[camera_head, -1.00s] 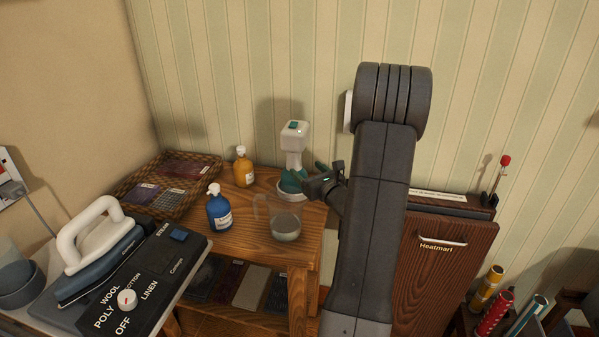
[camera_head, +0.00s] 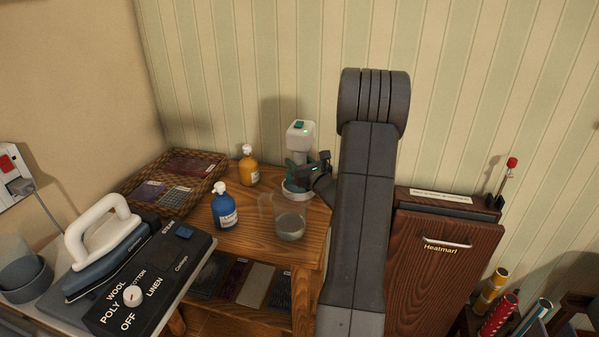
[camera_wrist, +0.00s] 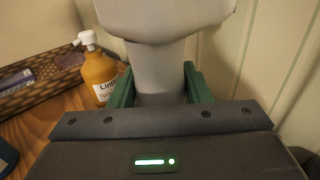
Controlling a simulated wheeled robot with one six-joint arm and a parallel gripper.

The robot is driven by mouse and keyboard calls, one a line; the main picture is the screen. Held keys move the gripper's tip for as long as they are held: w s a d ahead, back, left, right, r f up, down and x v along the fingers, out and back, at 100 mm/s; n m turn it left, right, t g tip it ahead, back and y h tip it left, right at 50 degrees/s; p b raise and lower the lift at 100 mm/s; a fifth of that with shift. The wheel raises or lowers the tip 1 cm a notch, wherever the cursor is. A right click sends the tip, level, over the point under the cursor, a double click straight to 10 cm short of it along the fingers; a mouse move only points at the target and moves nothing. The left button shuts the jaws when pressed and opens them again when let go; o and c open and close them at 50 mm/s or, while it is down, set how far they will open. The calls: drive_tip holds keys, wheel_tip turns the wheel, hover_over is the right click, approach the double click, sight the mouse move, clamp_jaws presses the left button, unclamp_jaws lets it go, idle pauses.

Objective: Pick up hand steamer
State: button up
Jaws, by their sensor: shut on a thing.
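The hand steamer (camera_head: 300,135) is white with a green button on its head. It stands upright at the back of the wooden table, its lower end at a round white base. In the wrist view its pale neck (camera_wrist: 160,72) runs down between the green fingers of my gripper (camera_wrist: 158,88). My gripper (camera_head: 300,172) is shut on the steamer's neck from the right side. The lower part of the steamer is partly hidden behind the gripper in the head view.
A clear measuring jug (camera_head: 290,222) stands just in front of the steamer. A blue bottle (camera_head: 224,208) and an amber bottle (camera_head: 249,168) stand to its left, near a wicker tray (camera_head: 135,209). An iron (camera_head: 105,240) is at lower left. The striped wall is close behind.

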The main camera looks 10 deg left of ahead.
clamp_jaws()
drive_tip(key=shift+r, duration=0.2)
